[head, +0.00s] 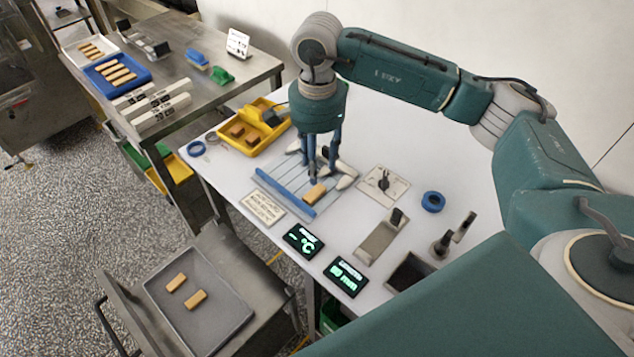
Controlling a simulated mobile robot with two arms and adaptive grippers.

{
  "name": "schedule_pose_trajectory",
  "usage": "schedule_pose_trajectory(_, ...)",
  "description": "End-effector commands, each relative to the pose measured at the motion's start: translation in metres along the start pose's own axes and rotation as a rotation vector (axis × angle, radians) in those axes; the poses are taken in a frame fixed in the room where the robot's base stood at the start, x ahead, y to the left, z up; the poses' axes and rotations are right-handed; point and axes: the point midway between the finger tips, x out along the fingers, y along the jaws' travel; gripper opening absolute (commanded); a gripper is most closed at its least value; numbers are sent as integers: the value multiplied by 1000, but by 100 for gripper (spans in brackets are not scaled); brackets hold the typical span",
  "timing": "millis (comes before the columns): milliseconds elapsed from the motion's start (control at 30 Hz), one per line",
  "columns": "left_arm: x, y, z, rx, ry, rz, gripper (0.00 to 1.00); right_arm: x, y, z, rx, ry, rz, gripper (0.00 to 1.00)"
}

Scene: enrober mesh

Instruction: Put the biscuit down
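A tan biscuit (315,194) shows at the fingertips of my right gripper (319,180), over the wire mesh (283,176) with the blue front bar. The gripper points down from above, its blue-grey fingers close to the biscuit's far end. The view is too small to tell whether the fingers are gripping it or whether it rests fully on the mesh. My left gripper is not in view.
A yellow tray (268,144) with brown biscuits stands behind the mesh. Two displays (303,240) and a metal plate (380,238) lie in front and right. A grey tray (215,317) with two biscuits is lower left. A blue tray (136,82) of biscuits is on the back table.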

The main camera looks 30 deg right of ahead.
Motion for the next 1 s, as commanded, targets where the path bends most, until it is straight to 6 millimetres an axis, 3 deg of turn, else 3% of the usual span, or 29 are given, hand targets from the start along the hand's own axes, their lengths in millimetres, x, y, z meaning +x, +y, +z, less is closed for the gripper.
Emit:
schedule_pose_trajectory(233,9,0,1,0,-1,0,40,-26,0,0,-1,-1,0,40)
schedule_pose_trajectory(767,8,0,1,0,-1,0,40,-29,0,0,-1,0,1,40)
schedule_pose_trajectory(867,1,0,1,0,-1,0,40,-36,0,0,-1,0,1,40)
schedule_pose_trajectory(1000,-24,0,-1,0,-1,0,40,-62,0,0,-1,0,1,40)
